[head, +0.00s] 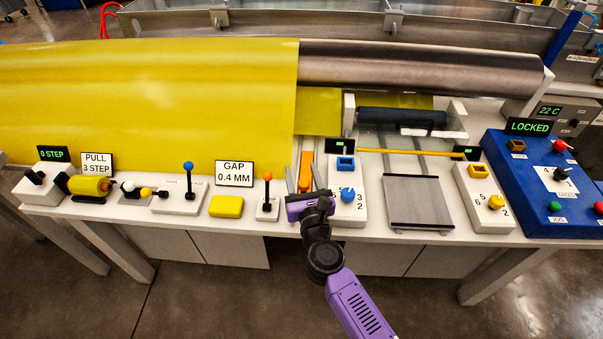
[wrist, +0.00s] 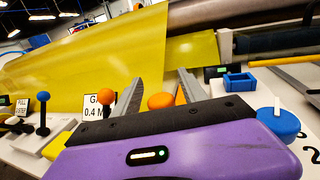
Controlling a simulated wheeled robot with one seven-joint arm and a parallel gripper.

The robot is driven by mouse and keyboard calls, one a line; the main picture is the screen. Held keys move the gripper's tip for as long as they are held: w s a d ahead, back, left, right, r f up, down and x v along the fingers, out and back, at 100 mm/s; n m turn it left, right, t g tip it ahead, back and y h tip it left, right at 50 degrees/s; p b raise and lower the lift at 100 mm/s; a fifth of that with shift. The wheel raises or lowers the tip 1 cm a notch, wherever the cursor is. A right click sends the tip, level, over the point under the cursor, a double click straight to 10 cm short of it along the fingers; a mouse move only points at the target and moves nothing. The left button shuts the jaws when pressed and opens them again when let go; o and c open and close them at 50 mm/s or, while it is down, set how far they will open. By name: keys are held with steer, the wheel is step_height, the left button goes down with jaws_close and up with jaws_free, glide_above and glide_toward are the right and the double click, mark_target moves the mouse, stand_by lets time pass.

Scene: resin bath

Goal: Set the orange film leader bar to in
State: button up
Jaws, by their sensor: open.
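The orange film leader bar (head: 305,172) stands out on the white bench beside the right edge of the yellow film. My gripper (head: 302,171) is open, with one finger on each side of the bar as the head view shows it. In the wrist view, a rounded orange end (wrist: 161,101) shows between the open fingers (wrist: 158,90). I cannot tell whether the fingers touch it. The gripper body hides the bar's lower part.
An orange-knobbed lever (head: 267,177) stands close on the left. A box with a blue dial (head: 347,194) stands close on the right. A yellow block (head: 226,207) and a blue-knobbed lever (head: 188,167) are farther left. A grey plate (head: 418,200) lies to the right.

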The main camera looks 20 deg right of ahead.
steer(key=shift+c, duration=0.4)
jaws_close()
steer(key=shift+w, duration=0.1)
stand_by(1.0)
